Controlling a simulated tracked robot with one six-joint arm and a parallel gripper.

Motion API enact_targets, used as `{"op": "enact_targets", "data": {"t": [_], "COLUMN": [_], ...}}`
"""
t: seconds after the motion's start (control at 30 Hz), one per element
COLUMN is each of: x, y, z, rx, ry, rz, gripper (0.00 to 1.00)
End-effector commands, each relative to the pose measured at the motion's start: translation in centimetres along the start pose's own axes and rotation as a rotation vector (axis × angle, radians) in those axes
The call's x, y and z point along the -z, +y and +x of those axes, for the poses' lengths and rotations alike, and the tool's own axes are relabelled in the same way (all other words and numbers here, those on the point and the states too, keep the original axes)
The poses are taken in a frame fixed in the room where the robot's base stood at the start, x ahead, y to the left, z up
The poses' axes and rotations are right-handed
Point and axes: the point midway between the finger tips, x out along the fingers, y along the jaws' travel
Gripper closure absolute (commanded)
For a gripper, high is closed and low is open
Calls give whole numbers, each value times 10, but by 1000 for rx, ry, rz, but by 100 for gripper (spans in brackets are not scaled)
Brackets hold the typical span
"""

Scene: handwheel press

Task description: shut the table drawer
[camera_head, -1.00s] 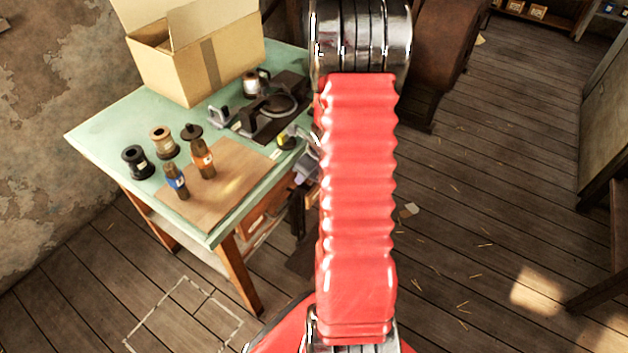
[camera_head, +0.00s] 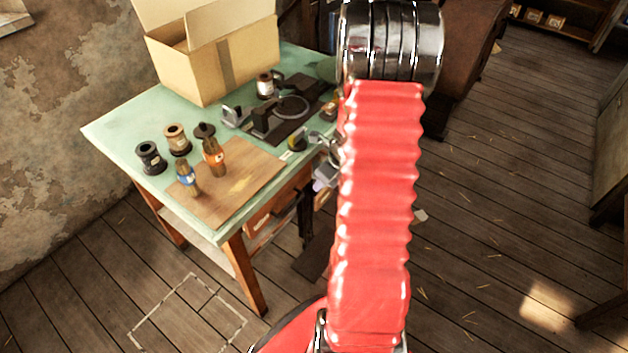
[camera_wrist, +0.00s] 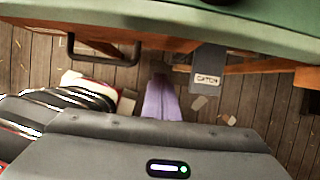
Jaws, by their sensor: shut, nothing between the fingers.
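The table (camera_head: 112,128) has a green top and wooden legs. Below its front edge is a wooden drawer front (camera_head: 262,214) with a pale label; my arm hides what lies to its right. In the wrist view, a wooden front (camera_wrist: 150,38) with a black bar handle (camera_wrist: 105,60) shows under the green edge. I cannot tell clearly how far the drawer stands out. My gripper (camera_wrist: 162,82) is shut and empty, its purple fingers over the floor in front of the table edge, apart from the wood. It shows partly in the head view (camera_head: 325,172), beside my red arm.
A grey block marked CATCH (camera_wrist: 207,72) hangs under the table edge, right of my fingers. On the table are an open cardboard box (camera_head: 215,60), spools, small bottles on a wooden board (camera_head: 240,185) and a dark metal fixture (camera_head: 275,120).

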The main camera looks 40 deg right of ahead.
Motion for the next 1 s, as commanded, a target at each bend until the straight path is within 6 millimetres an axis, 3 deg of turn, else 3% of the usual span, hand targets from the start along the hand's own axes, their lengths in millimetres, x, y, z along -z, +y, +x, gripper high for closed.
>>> {"op": "enact_targets", "data": {"t": [0.6, 1.0], "x": [-2, -2], "y": [-1, 0], "z": [-85, -99], "rx": [2, -1], "ry": [-2, 0], "rz": [-1, -2], "gripper": [100, 100]}}
